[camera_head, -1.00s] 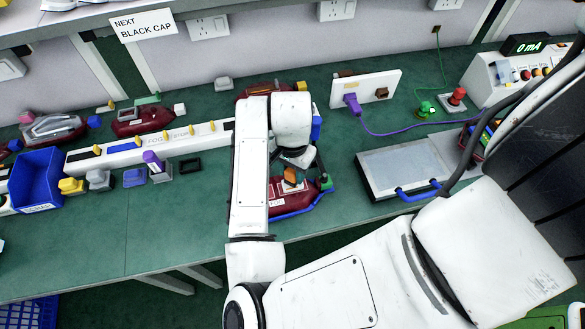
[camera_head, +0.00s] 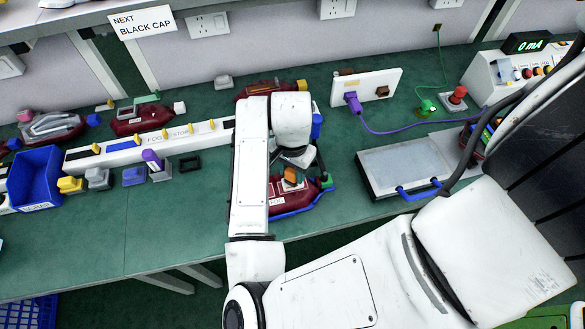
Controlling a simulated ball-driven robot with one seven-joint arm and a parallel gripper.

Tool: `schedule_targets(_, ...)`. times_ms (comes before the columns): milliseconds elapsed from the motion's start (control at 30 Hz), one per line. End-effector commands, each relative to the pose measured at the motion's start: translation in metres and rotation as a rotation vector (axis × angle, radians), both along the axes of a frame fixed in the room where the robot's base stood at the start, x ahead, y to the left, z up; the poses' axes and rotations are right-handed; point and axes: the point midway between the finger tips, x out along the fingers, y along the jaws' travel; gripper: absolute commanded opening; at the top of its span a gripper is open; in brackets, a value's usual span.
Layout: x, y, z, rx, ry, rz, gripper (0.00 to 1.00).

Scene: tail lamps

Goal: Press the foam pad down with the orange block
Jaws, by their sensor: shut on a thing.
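My gripper (camera_head: 291,174) points down over a dark red tail lamp (camera_head: 300,197) at the bench's front edge. It is shut on the orange block (camera_head: 290,175), which shows just above or against the lamp. The lamp has a white label, a blue edge along its front and a green part at its right end. I cannot make out the foam pad; my arm and gripper hide part of the lamp. Whether the block touches the lamp I cannot tell.
A grey plate with blue handles (camera_head: 404,166) lies to the right. A white socket box (camera_head: 366,91) with a purple lead stands behind. A white rack (camera_head: 150,147) and a blue bin (camera_head: 35,179) are to the left. Bare green bench lies at the front left.

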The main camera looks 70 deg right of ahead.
Motion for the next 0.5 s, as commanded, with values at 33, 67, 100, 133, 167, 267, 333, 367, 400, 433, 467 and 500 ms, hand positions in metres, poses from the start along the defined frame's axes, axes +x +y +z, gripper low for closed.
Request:
schedule_targets(33, 0.0000, 0.0001, -0.0013, 0.000, 0.000, 0.000, 0.11)
schedule_targets(67, 0.0000, 0.0001, -0.0017, 0.000, 0.000, 0.000, 0.11)
schedule_targets(100, 0.0000, 0.0001, -0.0022, 0.000, 0.000, 0.000, 0.11)
schedule_targets(133, 0.0000, 0.0001, -0.0027, 0.000, 0.000, 0.000, 0.11)
schedule_targets(167, 0.0000, 0.0001, -0.0031, 0.000, 0.000, 0.000, 0.11)
schedule_targets(267, 0.0000, 0.0001, -0.0044, 0.000, 0.000, 0.000, 0.11)
schedule_targets(333, 0.0000, 0.0001, -0.0038, 0.000, 0.000, 0.000, 0.11)
schedule_targets(367, 0.0000, 0.0001, -0.0038, 0.000, 0.000, 0.000, 0.11)
schedule_targets(400, 0.0000, 0.0001, -0.0039, 0.000, 0.000, 0.000, 0.11)
schedule_targets(433, 0.0000, 0.0001, -0.0039, 0.001, 0.000, 0.000, 0.11)
schedule_targets(467, 0.0000, 0.0001, -0.0040, 0.001, 0.000, 0.000, 0.11)
schedule_targets(500, -0.0001, 0.0001, -0.0041, 0.001, 0.000, 0.000, 0.11)
